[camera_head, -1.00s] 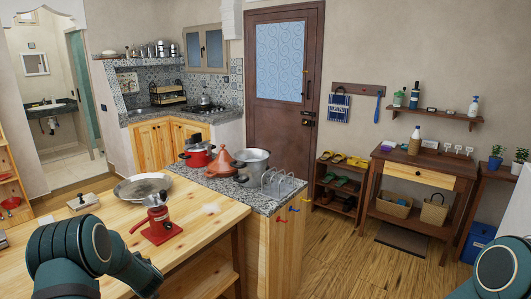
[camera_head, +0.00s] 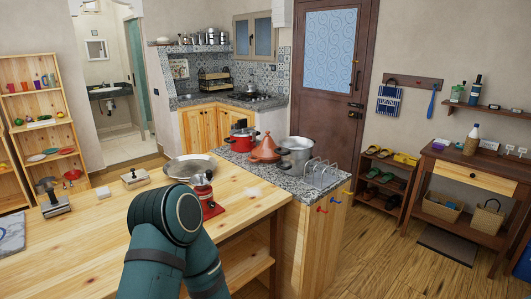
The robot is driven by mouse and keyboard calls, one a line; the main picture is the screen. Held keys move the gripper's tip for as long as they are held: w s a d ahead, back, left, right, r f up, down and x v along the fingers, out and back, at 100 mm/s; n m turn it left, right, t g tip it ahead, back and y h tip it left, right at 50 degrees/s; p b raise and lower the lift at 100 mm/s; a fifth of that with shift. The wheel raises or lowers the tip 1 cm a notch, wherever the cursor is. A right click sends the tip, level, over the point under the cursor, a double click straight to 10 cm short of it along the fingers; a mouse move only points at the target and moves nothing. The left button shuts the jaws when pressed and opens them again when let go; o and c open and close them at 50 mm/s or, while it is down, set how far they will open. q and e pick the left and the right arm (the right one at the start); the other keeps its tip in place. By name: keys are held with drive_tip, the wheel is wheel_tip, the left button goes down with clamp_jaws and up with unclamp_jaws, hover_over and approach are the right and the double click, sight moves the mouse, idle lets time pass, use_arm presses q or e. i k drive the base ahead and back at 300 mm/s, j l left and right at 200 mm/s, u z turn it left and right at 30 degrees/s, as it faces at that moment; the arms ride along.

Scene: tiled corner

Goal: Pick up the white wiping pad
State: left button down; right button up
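A low whitish block with a dark handle (camera_head: 135,179) lies on the wooden table, left of the metal pan; it may be the white wiping pad, but it is too small to be sure. A small pale block (camera_head: 103,192) lies to its left. A faint white flat patch (camera_head: 254,192) shows on the table near its right end; I cannot tell if it is a pad or a spill. One of my arms stands in front of the table at the bottom, but neither gripper is in view.
The wooden table (camera_head: 95,235) carries a metal pan (camera_head: 190,167), a red hand-press-like device (camera_head: 206,200) and a dark-topped device (camera_head: 52,198). A granite counter (camera_head: 232,157) with red, clay and steel pots adjoins it at right. Floor (camera_head: 375,250) is clear to the right.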

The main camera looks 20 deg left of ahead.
sight(103, 192)
drive_tip(key=u, duration=1.8)
